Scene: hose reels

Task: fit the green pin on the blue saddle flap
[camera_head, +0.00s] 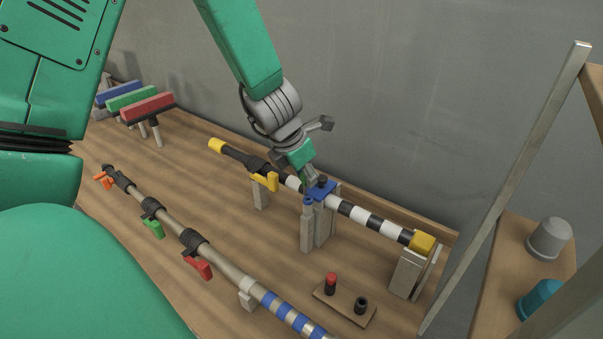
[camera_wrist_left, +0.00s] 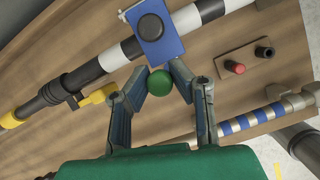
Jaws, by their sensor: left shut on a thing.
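My left gripper (camera_head: 308,181) comes down beside the blue saddle flap (camera_head: 320,190), which lies over the black-and-white striped bar (camera_head: 371,220). In the left wrist view the fingers (camera_wrist_left: 159,88) are shut on the green pin (camera_wrist_left: 159,83), seen end-on as a round green head. The pin's head appears at the lower edge of the blue flap (camera_wrist_left: 166,54), which has a round black knob (camera_wrist_left: 151,27). The pin's lower end is hidden, so I cannot tell whether it touches the flap. My right gripper is not in view.
A small wooden holder (camera_head: 345,308) carries a red-topped peg (camera_head: 330,283) and a black one (camera_head: 361,305). A blue-striped pole (camera_head: 284,311) with coloured levers lies in front. A metal upright (camera_head: 510,170) stands at right. Brushes stand at back left.

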